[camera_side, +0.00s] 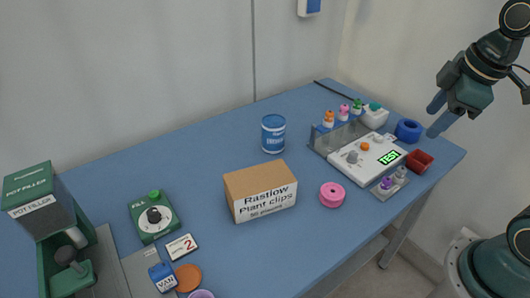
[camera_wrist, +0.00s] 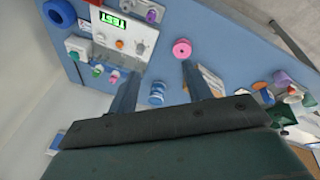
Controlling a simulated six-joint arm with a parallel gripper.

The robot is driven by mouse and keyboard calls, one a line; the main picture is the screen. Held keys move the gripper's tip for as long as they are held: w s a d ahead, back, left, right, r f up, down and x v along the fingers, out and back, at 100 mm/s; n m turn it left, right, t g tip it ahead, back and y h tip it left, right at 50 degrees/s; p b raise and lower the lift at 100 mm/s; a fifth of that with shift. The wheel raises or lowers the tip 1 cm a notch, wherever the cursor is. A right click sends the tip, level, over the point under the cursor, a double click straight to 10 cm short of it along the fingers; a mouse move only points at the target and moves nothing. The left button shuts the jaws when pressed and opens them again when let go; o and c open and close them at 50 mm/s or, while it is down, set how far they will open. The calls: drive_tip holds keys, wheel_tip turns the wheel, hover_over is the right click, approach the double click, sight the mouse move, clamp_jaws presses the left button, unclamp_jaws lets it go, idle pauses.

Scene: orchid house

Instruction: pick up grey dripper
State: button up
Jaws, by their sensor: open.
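A small light grey dripper (camera_side: 400,175) stands beside a purple dripper (camera_side: 386,183) in a low clear holder at the front right of the tester. In the wrist view the purple dripper (camera_wrist: 151,16) is near the top, with the grey dripper (camera_wrist: 127,5) by the top edge. Another small grey piece (camera_side: 352,157) sits on the white tester (camera_side: 372,172); I cannot tell whether it is a dripper or a knob. My gripper (camera_side: 436,114) is open and empty, raised above and right of the table's right end, apart from everything. Its fingers (camera_wrist: 160,76) show in the wrist view.
Orange, pink and green drippers (camera_side: 343,111) stand in a row behind the tester. A blue ring (camera_side: 408,130), a red cup (camera_side: 419,161) and a pink spool (camera_side: 332,194) lie around it. A cardboard box (camera_side: 260,190) and a blue can (camera_side: 273,134) stand left.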

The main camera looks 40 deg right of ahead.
drive_tip(key=w+d+f+n+g, duration=0.3)
drive_tip(key=w+d+f+n, duration=0.3)
drive_tip(key=d+f+n, duration=0.5)
drive_tip(key=shift+w+d+n+g+y, duration=0.3)
drive_tip(key=shift+d+n, duration=0.4)
drive_tip(key=shift+n, duration=0.3)
drive_tip(key=shift+f, duration=0.1)
hover_over(403, 169)
drive_tip(key=shift+w+d+f, duration=0.1)
drive_tip(key=shift+f, duration=2)
drive_tip(key=shift+w+d+f, duration=0.1)
drive_tip(key=shift+f, duration=2)
drive_tip(key=shift+s+a+f, duration=0.1)
drive_tip(key=shift+a+f, duration=0.05)
drive_tip(key=shift+f, duration=2.45)
